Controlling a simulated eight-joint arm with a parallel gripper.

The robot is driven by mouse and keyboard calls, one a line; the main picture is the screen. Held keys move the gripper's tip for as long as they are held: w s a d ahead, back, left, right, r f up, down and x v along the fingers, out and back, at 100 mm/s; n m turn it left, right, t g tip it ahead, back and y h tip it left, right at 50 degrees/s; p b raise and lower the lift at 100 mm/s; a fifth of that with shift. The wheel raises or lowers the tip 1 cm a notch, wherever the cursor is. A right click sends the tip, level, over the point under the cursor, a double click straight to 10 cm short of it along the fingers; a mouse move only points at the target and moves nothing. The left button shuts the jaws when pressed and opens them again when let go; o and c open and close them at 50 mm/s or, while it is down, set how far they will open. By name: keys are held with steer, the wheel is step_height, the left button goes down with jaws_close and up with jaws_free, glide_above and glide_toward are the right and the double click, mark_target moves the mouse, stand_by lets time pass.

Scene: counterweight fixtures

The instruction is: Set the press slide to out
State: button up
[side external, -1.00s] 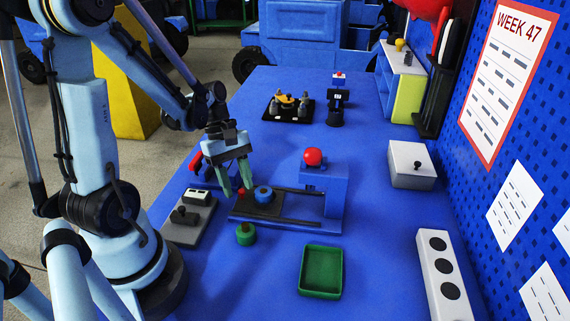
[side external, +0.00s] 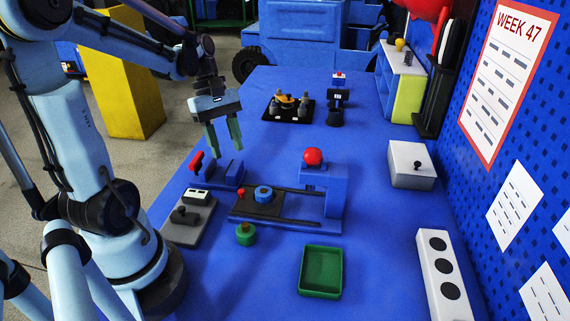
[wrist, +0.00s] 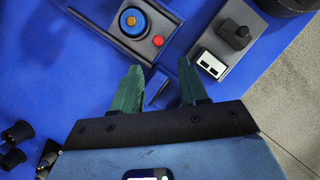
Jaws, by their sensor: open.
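The press (side external: 330,188) is a blue stand with a red ball on top, and two dark rails run left from it. The press slide (side external: 246,208) is a black plate at the left end of the rails, clear of the press head. It carries a blue round part (side external: 264,193) and a red knob (side external: 240,192). In the wrist view the round part (wrist: 133,21) and red knob (wrist: 158,41) show near the top. My gripper (side external: 224,150) is open and empty, raised above and behind the slide, apart from it. Its green fingers (wrist: 160,82) also show in the wrist view.
A blue fixture with a red handle (side external: 197,162) stands below my gripper. A grey switch box (side external: 188,220) is left of the slide. A green knobbed weight (side external: 246,236) and green tray (side external: 321,271) lie in front. A black base with posts (side external: 289,107) stands farther back.

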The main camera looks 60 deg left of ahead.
steer(key=shift+v, duration=1.4)
steer(key=w+d+m+t+y, duration=0.4)
steer(key=d+m+t, duration=0.3)
steer(key=d+m, duration=0.7)
steer(key=m, duration=0.4)
steer(key=shift+d+f, duration=0.25)
steer(key=shift+d, duration=0.05)
